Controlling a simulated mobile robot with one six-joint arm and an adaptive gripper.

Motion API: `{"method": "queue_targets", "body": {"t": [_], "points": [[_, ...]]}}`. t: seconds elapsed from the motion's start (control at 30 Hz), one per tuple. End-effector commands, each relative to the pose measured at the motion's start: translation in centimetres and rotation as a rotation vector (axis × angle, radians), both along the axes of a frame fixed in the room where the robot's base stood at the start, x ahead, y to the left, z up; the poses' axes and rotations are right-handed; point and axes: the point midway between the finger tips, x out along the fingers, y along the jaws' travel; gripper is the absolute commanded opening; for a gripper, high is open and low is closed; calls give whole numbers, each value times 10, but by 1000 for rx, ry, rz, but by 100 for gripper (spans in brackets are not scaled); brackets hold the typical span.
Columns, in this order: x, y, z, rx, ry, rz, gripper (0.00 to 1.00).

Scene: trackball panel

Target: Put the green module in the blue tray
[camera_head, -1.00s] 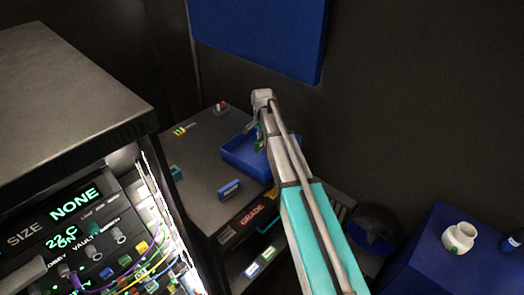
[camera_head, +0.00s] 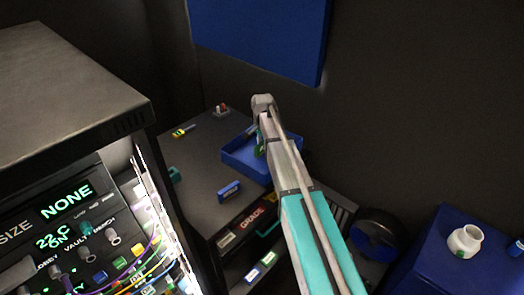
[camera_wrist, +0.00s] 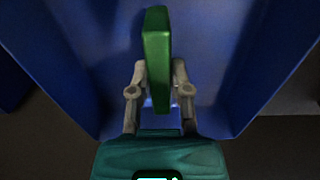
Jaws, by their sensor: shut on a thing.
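The green module (camera_wrist: 156,62) is upright between the two fingers of my gripper (camera_wrist: 159,85) in the wrist view, and my gripper is shut on it. The blue tray (camera_wrist: 235,50) surrounds it in that view, with its walls on both sides. In the head view the blue tray (camera_head: 238,164) sits on a dark bench, and my arm reaches over it. A bit of the green module (camera_head: 259,150) shows beside my arm, over the tray. My fingers are hidden there. I cannot tell whether the module touches the tray floor.
A blue module (camera_head: 229,191) lies on the bench (camera_head: 195,160) in front of the tray. A teal piece (camera_head: 174,175) is at the bench's left edge. A lit panel cabinet (camera_head: 75,60) stands at the left. A white jar (camera_head: 465,241) stands on a blue box at the right.

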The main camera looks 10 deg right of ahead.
Motion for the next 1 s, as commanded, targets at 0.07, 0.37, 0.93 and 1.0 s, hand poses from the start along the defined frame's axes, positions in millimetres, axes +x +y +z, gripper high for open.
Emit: {"method": "queue_targets", "body": {"t": [0.07, 0.37, 0.93, 1.0], "points": [[0, 0, -11, 0, 0, 0, 0], [0, -1, -19, 0, 0, -1, 0], [0, -1, -21, 0, 0, -2, 50], [0, -1, -21, 0, 0, -2, 59]]}}
